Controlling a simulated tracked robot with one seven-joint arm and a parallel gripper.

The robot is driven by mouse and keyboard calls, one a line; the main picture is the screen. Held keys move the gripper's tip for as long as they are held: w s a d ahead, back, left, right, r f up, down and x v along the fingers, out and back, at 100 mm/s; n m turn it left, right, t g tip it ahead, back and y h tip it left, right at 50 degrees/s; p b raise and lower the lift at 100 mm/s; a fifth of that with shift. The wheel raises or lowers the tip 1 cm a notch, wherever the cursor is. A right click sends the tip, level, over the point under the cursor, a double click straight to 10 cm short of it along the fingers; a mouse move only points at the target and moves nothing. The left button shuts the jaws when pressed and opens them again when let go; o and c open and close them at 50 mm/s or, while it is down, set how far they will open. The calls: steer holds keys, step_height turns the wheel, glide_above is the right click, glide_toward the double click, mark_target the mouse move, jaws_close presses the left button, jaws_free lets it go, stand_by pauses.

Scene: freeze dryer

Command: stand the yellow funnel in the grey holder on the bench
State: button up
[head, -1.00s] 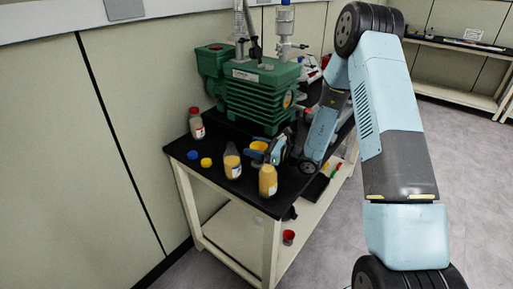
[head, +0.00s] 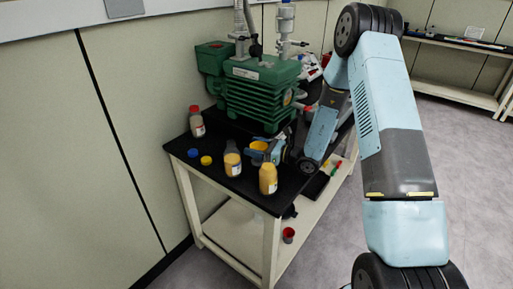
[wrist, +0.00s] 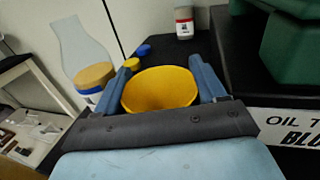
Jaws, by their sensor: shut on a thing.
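The yellow funnel (head: 259,146) is between the fingers of my gripper (head: 262,151), over the black bench top (head: 217,176). In the wrist view the funnel (wrist: 160,92) shows its wide round mouth, with one blue finger of my gripper (wrist: 161,72) on each side. My gripper is shut on it. The funnel's lower end is hidden, so I cannot tell whether it touches anything. I cannot make out the grey holder in either view.
Two bottles with yellow contents (head: 232,165) (head: 268,180) stand close to my gripper. A red-capped bottle (head: 197,123) stands at the back left, near blue (head: 193,154) and yellow (head: 206,161) caps. A green pump (head: 262,92) fills the back of the bench.

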steer(key=o, duration=1)
steer(key=shift+o, duration=0.5)
steer(key=shift+r, duration=0.1)
steer(key=shift+d, duration=0.15)
steer(key=v, duration=1.3)
steer(key=shift+s+d, duration=0.2)
